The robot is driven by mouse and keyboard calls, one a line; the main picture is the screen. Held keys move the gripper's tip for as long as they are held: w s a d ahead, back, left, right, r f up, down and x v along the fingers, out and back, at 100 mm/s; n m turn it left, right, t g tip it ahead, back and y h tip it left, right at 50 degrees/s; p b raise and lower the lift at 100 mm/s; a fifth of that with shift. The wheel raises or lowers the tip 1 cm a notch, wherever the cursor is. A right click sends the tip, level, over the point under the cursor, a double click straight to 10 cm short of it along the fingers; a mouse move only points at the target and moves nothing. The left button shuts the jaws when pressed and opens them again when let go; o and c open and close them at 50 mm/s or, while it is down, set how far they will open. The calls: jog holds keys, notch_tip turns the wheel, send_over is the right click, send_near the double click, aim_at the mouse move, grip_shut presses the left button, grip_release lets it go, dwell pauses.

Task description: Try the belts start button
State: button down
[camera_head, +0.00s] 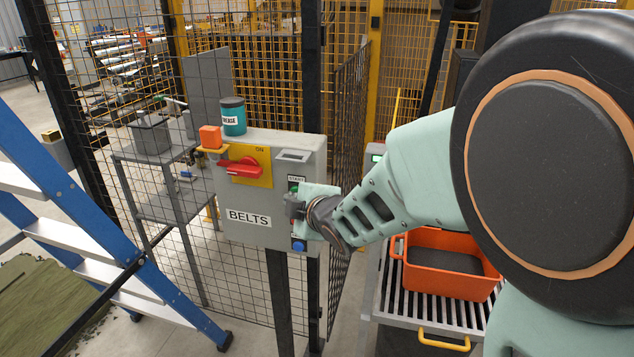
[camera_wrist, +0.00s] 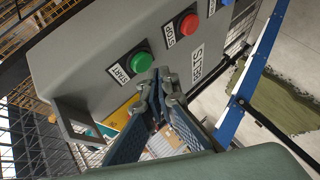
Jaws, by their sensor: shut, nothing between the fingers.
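The grey belts control box (camera_head: 230,232) stands on a post, with a BELTS label on its front. The green START button (camera_wrist: 136,61) shows in the wrist view, with the red STOP button (camera_wrist: 187,23) and a blue button (camera_wrist: 227,3) in line with it. In the head view my arm hides most of the button column; the blue button (camera_head: 299,245) shows below. My gripper (camera_wrist: 162,76) is shut and empty, its tips close beside the green button; I cannot tell whether they touch it. It also shows at the box in the head view (camera_head: 291,208).
A red rotary switch (camera_head: 241,168) sits on the box front beside an orange block (camera_head: 210,136). A grease tin (camera_head: 233,117) stands on top. Mesh fencing lies behind; a blue ladder (camera_head: 110,235) is at left, an orange crate (camera_head: 408,278) on a slatted surface at right.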

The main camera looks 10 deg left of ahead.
jog(key=s+b, duration=0.4)
jog(key=s, duration=0.1)
jog(key=shift+a+r, duration=0.1)
jog(key=shift+a, duration=0.15)
dwell(0.5)
